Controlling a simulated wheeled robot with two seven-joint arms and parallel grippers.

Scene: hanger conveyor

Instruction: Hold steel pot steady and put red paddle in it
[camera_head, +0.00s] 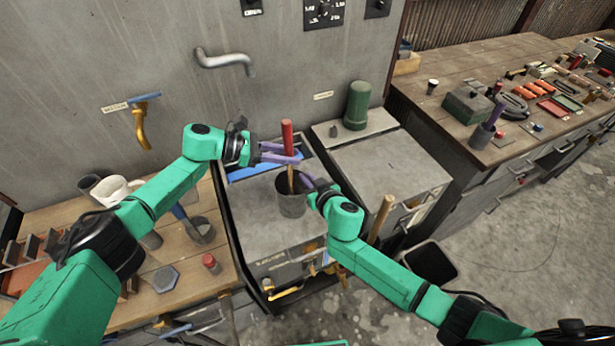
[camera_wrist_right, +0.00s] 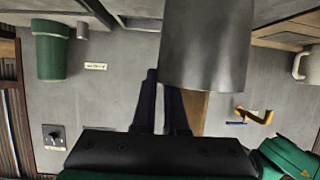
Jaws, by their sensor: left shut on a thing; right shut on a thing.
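The steel pot (camera_head: 291,202) stands upright on the grey cabinet top. It fills the upper middle of the right wrist view (camera_wrist_right: 205,45), which is upside down. My right gripper (camera_head: 309,184) is shut on the pot's near right side at the rim; its fingers also show in the right wrist view (camera_wrist_right: 163,100). The red paddle (camera_head: 287,137) is upright, with a red upper part and a wooden lower part. My left gripper (camera_head: 283,154) is shut on it, above the pot. The paddle's lower end is at the pot's mouth; its depth inside is hidden.
A blue-edged recess (camera_head: 250,171) lies behind the pot. A green canister (camera_head: 358,105) stands back right. A wall pipe (camera_head: 222,60) sticks out above.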

